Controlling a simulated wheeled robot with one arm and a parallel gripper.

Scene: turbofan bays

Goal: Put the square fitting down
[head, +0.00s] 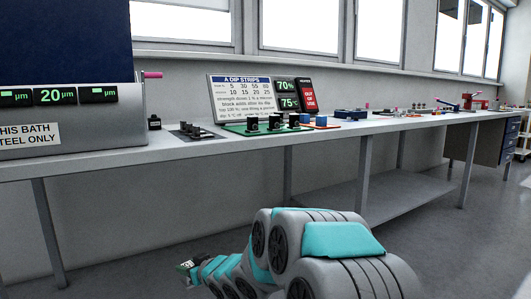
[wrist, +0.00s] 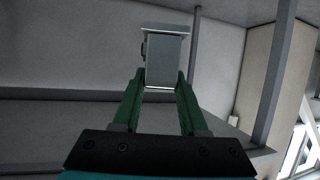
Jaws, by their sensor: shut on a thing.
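In the wrist view my gripper (wrist: 161,76) has two green fingers shut on a grey, box-shaped piece, the square fitting (wrist: 165,50). The fitting sticks out beyond the fingertips, with a wider flat rim at its top end and a small dark part on its left side. In the head view my arm reaches to the lower left and my gripper (head: 188,267) is small at its end, low in front of the bench. The fitting cannot be made out clearly there.
A long grey bench (head: 195,151) runs along the wall. On it are a bath with displays (head: 65,118), a dark plate with black pieces (head: 193,131), a green tray (head: 262,129), an A DIP STRIPS sign (head: 240,99) and a red clamp (head: 473,101). Legs and a low shelf (head: 395,190) stand below.

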